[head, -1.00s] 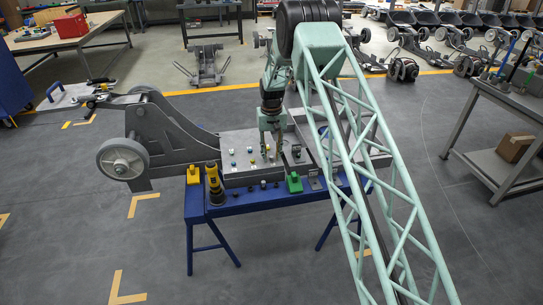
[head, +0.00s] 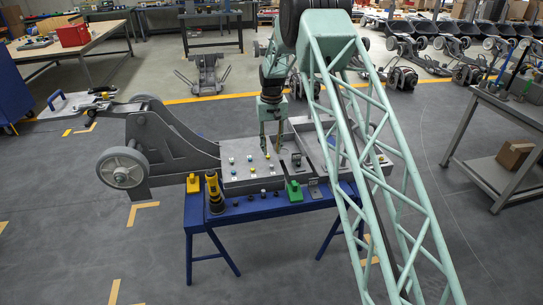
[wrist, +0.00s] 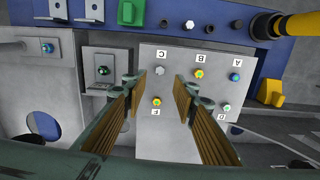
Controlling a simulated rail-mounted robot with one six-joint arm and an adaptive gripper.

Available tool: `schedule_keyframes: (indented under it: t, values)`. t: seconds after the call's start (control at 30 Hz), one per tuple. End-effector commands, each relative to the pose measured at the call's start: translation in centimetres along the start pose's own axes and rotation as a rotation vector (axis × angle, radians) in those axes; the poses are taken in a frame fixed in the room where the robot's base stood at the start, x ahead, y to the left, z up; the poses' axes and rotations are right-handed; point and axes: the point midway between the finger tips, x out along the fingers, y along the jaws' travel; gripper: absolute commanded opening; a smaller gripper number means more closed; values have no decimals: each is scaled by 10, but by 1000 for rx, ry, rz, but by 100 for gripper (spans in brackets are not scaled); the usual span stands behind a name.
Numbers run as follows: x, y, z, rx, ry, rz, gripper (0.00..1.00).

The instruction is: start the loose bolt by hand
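The grey plate (head: 259,176) lies on the chassis, with several coloured bolts; it fills the middle of the wrist view (wrist: 180,130). A yellow-orange bolt (wrist: 157,102) shows between my fingers, by an upside-down label that looks like E or F. I cannot tell which bolt is loose. My gripper (head: 271,149) is open and empty over the plate; it also shows in the wrist view (wrist: 158,86).
The blue stand (head: 225,212) holds a yellow-and-black tool (head: 214,192), a green block (head: 294,191) and a yellow block (head: 192,184) along its front. A dark bolt (wrist: 103,71) sits on a bracket beside the plate. A workbench (head: 500,125) stands at right.

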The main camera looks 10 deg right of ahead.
Motion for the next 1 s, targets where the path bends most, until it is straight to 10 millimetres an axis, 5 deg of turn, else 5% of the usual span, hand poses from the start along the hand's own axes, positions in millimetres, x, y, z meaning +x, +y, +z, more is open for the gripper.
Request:
schedule_keyframes:
  t: [0.3, 1.0]
  values:
    - [-26, 0, 0, 0, -1, 0, 26]
    - [-42, 0, 5, 0, 4, 0, 26]
